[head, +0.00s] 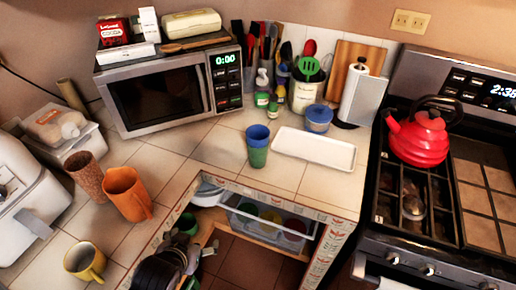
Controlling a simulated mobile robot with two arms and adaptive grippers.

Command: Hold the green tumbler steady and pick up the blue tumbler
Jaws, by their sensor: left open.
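A blue tumbler (258,132) sits nested in the top of a green tumbler (257,157). The pair stands upright on the tiled counter near its inner corner, left of a white tray. My left gripper (180,262) shows as a dark shape low in the head view, over the open lower cabinet. It is open, well below and left of the tumblers, and touches neither. Its fingers are hard to make out against the dark cabinet. My right gripper is not in view.
A white rectangular tray (314,149) lies right of the tumblers, with a blue-lidded container (318,118) behind it. Orange (127,194), brown (87,177) and yellow (85,262) mugs stand on the left counter. A microwave (170,92) stands behind; the stove with a red kettle (419,137) is right.

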